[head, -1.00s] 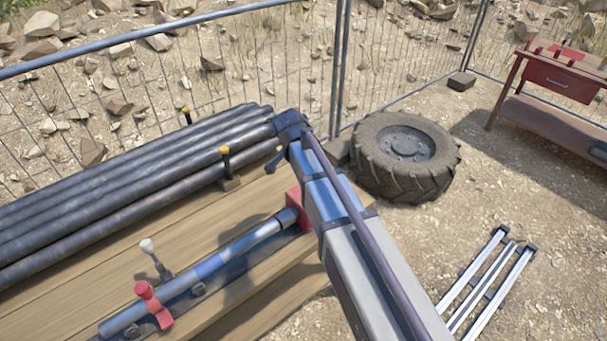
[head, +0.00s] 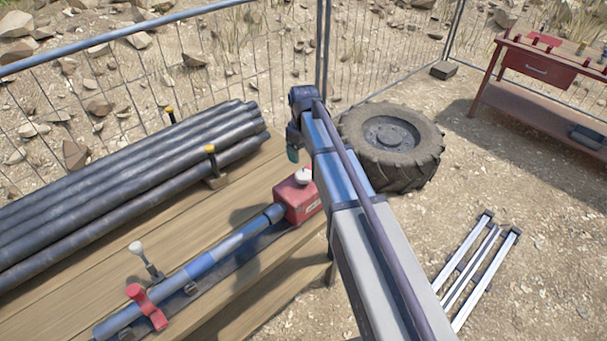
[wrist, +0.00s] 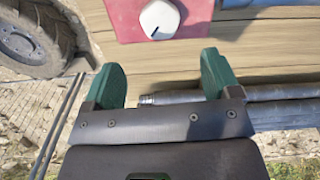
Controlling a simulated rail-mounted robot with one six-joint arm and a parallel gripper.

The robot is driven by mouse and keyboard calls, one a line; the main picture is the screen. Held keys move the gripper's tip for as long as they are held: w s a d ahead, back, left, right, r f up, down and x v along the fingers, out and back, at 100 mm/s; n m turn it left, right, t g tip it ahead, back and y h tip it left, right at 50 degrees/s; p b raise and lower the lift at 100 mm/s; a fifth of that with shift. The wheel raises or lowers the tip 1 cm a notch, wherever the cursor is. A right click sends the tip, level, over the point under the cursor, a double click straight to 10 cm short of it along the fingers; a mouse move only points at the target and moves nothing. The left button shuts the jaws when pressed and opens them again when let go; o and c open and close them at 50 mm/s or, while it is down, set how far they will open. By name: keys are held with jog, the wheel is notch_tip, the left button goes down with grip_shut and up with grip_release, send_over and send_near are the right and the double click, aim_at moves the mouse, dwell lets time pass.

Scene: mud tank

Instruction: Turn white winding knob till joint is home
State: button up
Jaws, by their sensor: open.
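The white winding knob (head: 303,176) sits on top of the red box (head: 292,204) at the end of a long pipe assembly. In the head view my gripper (head: 293,152) hangs just behind the knob, mostly hidden by my arm. The pipe with a blue sleeve (head: 205,266) runs into the red box; I cannot tell how the joint sits.
A white-topped lever (head: 137,249) and a red clamp (head: 146,306) stand along the bench (head: 100,275). Dark pipes (head: 120,175) are stacked behind, beside a yellow-topped post (head: 211,158). A tire (head: 392,150) lies on the ground beyond the bench.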

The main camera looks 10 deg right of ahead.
aim_at(304, 173)
notch_tip(304, 173, down, 10)
jog(key=b, duration=0.9)
jog(key=shift+r, duration=0.15)
jog(key=c, duration=0.9)
